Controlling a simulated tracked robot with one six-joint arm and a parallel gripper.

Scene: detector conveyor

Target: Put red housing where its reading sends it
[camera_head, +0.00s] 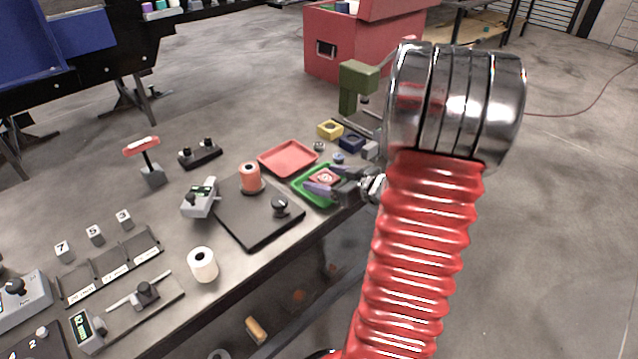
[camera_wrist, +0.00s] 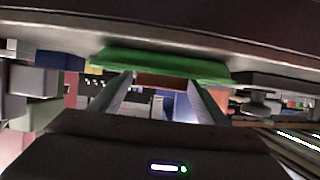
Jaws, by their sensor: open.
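The red housing (camera_head: 323,177) is a small, square red part with a pale round mark on top. It sits in the green tray (camera_head: 303,190). My gripper (camera_head: 329,181) is at this tray with its jaws open, one finger to each side of the housing. I cannot tell whether a finger touches it. In the wrist view, the green tray (camera_wrist: 150,62) spans the top, and a reddish face (camera_wrist: 160,80), likely the housing, shows between the open fingertips. An empty red tray (camera_head: 287,158) lies just behind the green one. A grey meter with a small display (camera_head: 200,197) stands to the left.
A dark plate (camera_head: 250,225) carries an orange-red cylinder (camera_head: 250,177) and a black knob. A yellow block (camera_head: 330,129), a dark blue block (camera_head: 351,142) and a green press (camera_head: 357,88) stand behind the trays. A white roll (camera_head: 202,265) stands near the front edge.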

